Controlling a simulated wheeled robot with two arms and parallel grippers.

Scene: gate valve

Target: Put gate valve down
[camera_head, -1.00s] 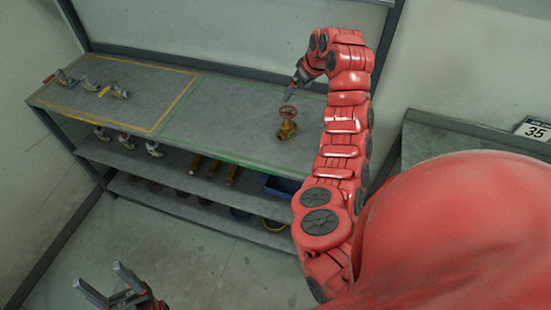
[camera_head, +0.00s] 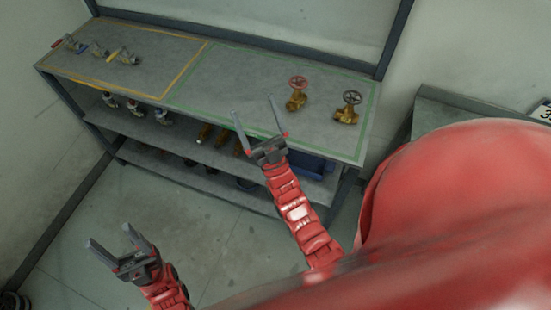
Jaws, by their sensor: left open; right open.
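Two brass gate valves stand on the bench top inside the green-taped area. One gate valve has a red handwheel (camera_head: 297,93). The other gate valve, with a dark handwheel (camera_head: 347,107), stands to its right, apart from it. My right gripper (camera_head: 259,117) is open and empty, in front of the bench's front edge and to the left of the valves in the picture. My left gripper (camera_head: 112,247) is open and empty, low over the floor at the lower left.
The bench (camera_head: 215,77) has a yellow-taped area at left holding several small valves (camera_head: 98,48). Lower shelves hold more fittings (camera_head: 162,116) and a blue bin (camera_head: 306,166). A grey table (camera_head: 440,108) stands at right. The floor in front is clear.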

